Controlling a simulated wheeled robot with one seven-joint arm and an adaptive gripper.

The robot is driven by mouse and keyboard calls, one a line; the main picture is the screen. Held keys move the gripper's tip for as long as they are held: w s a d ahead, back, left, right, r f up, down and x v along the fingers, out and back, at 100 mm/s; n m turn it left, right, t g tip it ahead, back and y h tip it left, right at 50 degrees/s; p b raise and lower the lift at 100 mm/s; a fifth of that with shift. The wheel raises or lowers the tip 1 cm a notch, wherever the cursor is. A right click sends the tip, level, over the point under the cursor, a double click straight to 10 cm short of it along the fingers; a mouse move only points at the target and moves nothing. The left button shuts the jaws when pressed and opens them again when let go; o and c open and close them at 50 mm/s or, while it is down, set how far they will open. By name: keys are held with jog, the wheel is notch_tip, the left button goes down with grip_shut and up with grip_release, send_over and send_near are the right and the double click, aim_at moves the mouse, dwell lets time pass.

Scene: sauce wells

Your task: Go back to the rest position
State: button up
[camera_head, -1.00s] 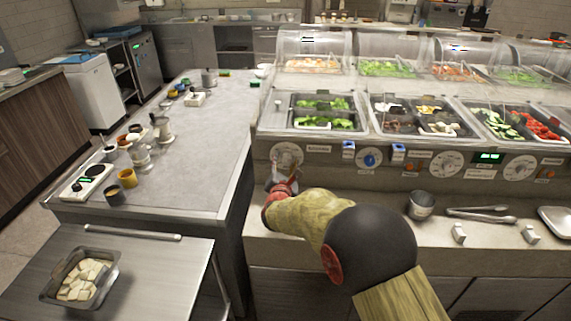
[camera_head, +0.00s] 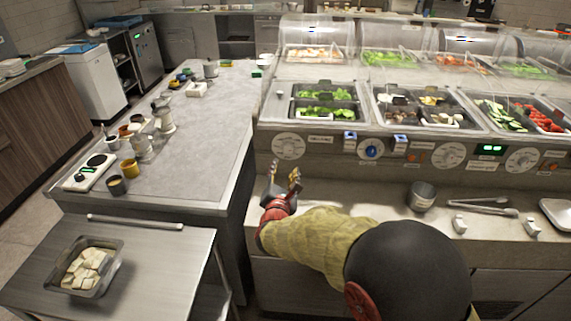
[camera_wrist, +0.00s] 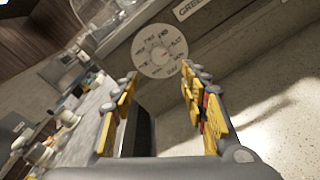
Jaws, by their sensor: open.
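My gripper (camera_head: 284,178) is in front of the salad counter's left end, near the gap between it and the steel table on the left. It is open and empty. In the wrist view my gripper (camera_wrist: 158,108) shows its yellow fingers spread apart, with a round dial (camera_wrist: 159,51) on the counter front beyond them. In the head view this dial (camera_head: 289,146) is just above the fingers, and I see no contact with it.
The counter ledge (camera_head: 390,205) holds a metal cup (camera_head: 422,196) and tongs (camera_head: 483,206) right of my arm. The steel table (camera_head: 205,130) has jars and a scale (camera_head: 90,172) at its left edge. A pan of white blocks (camera_head: 62,268) sits on the lower left cart.

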jog(key=shift+s, duration=0.55)
